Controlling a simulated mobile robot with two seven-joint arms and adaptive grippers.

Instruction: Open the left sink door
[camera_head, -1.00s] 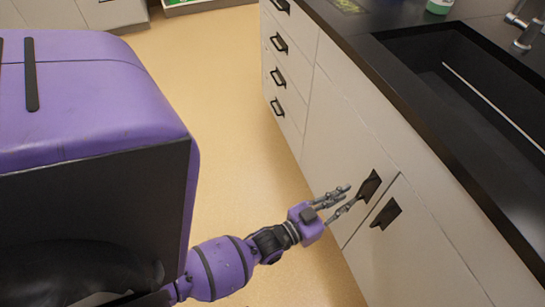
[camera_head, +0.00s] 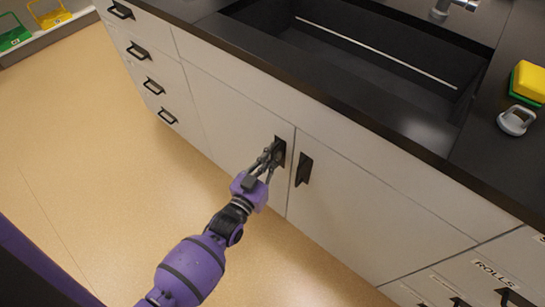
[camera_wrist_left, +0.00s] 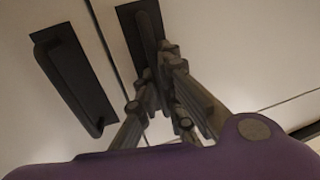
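The left sink door (camera_head: 232,125) is a pale cabinet panel under the sink and looks closed. Its dark handle (camera_head: 279,150) sits near the panel's upper right corner. My left gripper (camera_head: 271,155) is at this handle, its fingers drawn in around the bar. In the left wrist view the handle (camera_wrist_left: 146,30) runs down between the grey fingers (camera_wrist_left: 158,75), which hide its lower end. The right sink door (camera_head: 370,215) is closed, with its own dark handle (camera_head: 304,169) beside the gap. My right gripper is out of view.
A column of drawers (camera_head: 148,68) stands left of the door. The black counter (camera_head: 330,90) and sink (camera_head: 350,60) are above. A yellow-green sponge (camera_head: 527,82) lies on the counter at right. The tan floor (camera_head: 90,150) before the door is clear.

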